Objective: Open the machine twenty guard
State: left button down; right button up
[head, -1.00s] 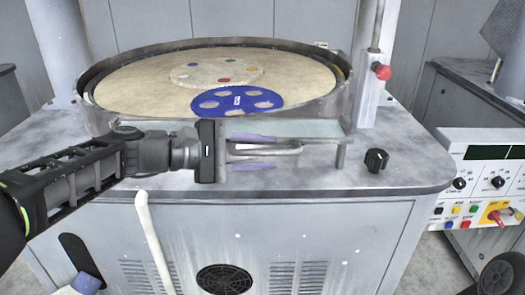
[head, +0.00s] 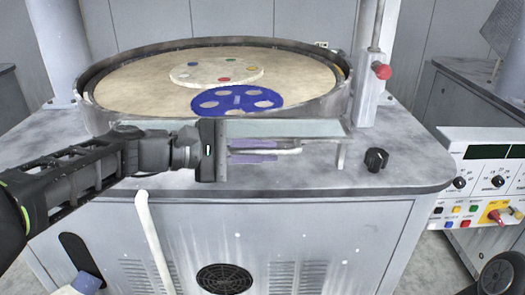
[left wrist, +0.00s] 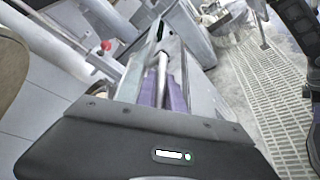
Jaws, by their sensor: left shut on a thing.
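The machine guard (head: 285,128) is a pale, see-through panel along the front rim of the round platen. Its light bar handle (head: 290,151) sticks out just below it at the front. My left gripper (head: 262,151) comes in from the left, and its purple fingers are shut on the handle, one above and one below. In the left wrist view the bar (left wrist: 163,68) runs between the purple fingers of my left gripper (left wrist: 164,90). The black gripper body hides the handle's left end in the head view.
A blue holed carrier (head: 236,100) lies on the cream platen (head: 140,88). A post with a red knob (head: 381,71) and a black knob (head: 376,160) stand at the right of the machine top. A control panel (head: 485,180) is at the far right.

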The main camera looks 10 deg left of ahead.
dwell(0.9)
pick_arm(q)
jog(key=r+p, duration=0.1)
jog(key=p, duration=0.2)
jog(key=r+n+g+p, duration=0.1)
jog(key=r+p, duration=0.1)
jog(key=p, duration=0.1)
jog(key=r+n+p, duration=0.1)
jog(key=p, duration=0.3)
jog(key=shift+w+a+r, duration=0.1)
jog(key=shift+w+r, duration=0.05)
jog(key=shift+w, duration=0.2)
jog(key=c, duration=1.5)
grip_release()
jog(key=shift+o, duration=0.2)
jog(key=b+v, duration=0.1)
jog(key=v, duration=0.7)
